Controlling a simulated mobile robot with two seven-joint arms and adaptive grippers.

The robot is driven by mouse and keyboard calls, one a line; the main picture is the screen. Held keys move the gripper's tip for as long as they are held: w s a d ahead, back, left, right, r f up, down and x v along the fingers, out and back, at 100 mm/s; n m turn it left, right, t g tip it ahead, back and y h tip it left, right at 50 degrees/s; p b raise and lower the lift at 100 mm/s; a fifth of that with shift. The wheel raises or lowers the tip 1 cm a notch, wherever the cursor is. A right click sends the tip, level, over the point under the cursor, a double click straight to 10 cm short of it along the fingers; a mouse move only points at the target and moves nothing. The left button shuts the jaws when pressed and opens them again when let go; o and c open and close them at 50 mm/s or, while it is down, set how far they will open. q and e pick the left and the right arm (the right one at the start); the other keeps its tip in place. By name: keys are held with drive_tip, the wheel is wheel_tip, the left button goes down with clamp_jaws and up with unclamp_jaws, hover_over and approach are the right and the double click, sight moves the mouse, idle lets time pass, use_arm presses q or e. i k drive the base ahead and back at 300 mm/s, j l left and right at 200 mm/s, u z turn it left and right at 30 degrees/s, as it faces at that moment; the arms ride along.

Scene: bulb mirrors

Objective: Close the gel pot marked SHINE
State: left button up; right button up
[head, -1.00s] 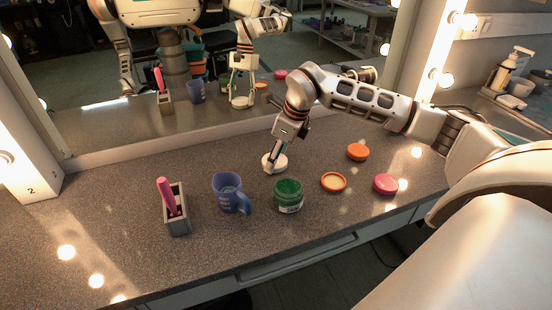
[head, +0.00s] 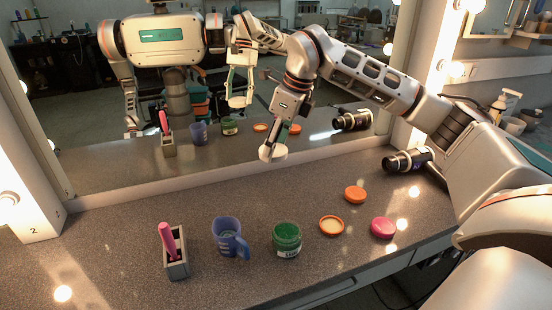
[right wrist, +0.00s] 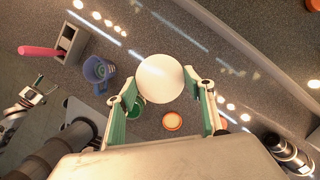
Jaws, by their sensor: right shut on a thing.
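A green gel pot (head: 287,240) with a pale label stands on the counter, its green top showing without a lid. Its label is too small to read. My right gripper (head: 273,143) is shut on a white round lid (head: 271,153), held above the counter, behind the green pot in the head view. In the right wrist view the white lid (right wrist: 161,78) sits between the fingertips, and the green pot (right wrist: 138,107) is partly hidden behind a finger.
A blue mug (head: 229,238) and a grey holder (head: 177,266) with a pink handle stand left of the pot. An orange-rimmed round piece (head: 331,226), an orange lid (head: 355,194) and a pink lid (head: 383,228) lie right. A black cylinder (head: 408,161) lies near the mirror.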

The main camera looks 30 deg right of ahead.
sight(286, 236)
drive_tip(key=k, duration=1)
